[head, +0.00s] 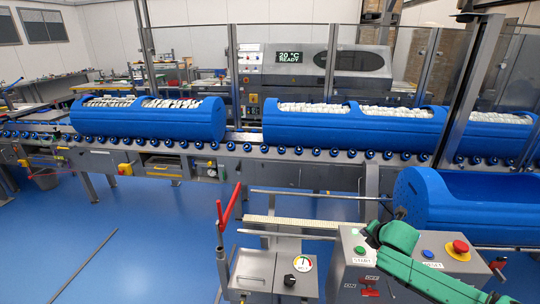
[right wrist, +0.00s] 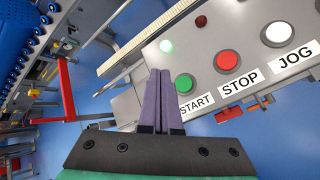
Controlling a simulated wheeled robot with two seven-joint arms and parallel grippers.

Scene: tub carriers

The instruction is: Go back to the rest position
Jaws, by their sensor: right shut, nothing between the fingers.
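My right gripper (head: 371,236) is over the grey control panel (head: 345,276), its green arm coming in from the lower right. In the right wrist view its two purple-grey fingers (right wrist: 160,75) are shut together with nothing between them. The fingertips appear just beside the green START button (right wrist: 184,85); I cannot tell if they touch the panel. The red STOP button (right wrist: 227,61) and white JOG button (right wrist: 277,34) are clear of the fingers there. The arm hides part of the panel in the head view. My left gripper is out of view.
Blue tub carriers (head: 150,122) stand on the roller conveyor (head: 250,150) behind. Another blue tub (head: 470,205) is at the right. A red emergency button (head: 459,248) and a red lever (head: 229,204) stick up near the arm. Blue floor (head: 130,225) is open at left.

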